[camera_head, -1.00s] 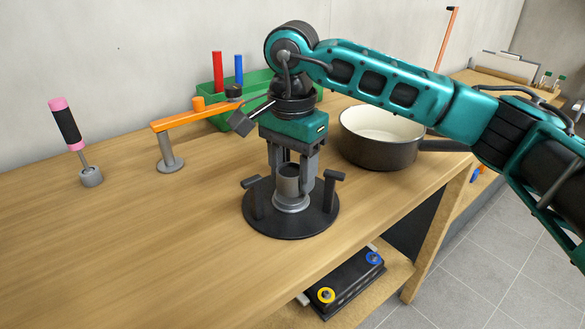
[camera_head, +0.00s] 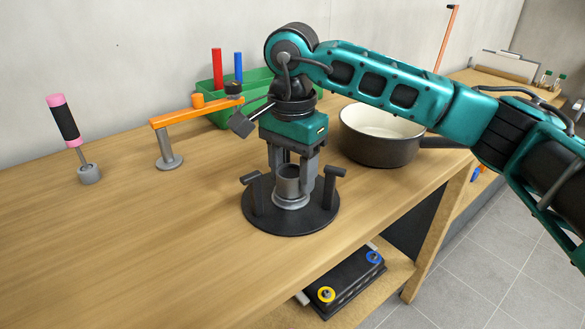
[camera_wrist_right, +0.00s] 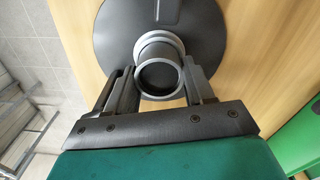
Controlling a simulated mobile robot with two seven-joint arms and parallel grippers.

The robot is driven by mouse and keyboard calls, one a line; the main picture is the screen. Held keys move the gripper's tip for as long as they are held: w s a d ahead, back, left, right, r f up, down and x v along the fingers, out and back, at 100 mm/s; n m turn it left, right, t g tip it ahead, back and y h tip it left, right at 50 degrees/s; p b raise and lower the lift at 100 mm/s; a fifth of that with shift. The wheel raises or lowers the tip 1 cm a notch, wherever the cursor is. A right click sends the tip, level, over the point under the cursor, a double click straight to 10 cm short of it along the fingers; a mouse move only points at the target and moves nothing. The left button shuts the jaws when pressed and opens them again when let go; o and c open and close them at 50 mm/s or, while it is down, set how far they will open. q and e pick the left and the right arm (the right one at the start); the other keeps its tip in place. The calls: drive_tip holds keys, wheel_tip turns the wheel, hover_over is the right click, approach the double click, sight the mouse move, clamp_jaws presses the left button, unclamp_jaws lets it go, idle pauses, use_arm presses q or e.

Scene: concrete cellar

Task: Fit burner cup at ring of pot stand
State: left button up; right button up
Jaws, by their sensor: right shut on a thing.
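The pot stand (camera_head: 263,222) is a dark round plate with upright arms, standing on the wooden bench. At its middle is a light grey ring (camera_head: 291,203), which also shows in the right wrist view (camera_wrist_right: 178,40). The burner cup (camera_head: 288,185) is a grey open cylinder, upright at the ring. In the right wrist view I look into its open top (camera_wrist_right: 160,77). My right gripper (camera_head: 290,188) points down and is shut on the cup from both sides. Whether the cup is fully seated in the ring cannot be told. My left gripper is not in view.
A dark pot (camera_head: 378,152) stands right of my gripper. A green bin (camera_head: 217,118), an orange-armed stand (camera_head: 167,160) and a pink-and-black handled tool (camera_head: 66,125) stand at the back and left. The bench's front left is clear.

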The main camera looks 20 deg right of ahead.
drive_tip(key=shift+f+b, duration=0.3)
drive_tip(key=shift+f, duration=0.2)
drive_tip(key=o, duration=1.1)
drive_tip(key=shift+o, duration=0.2)
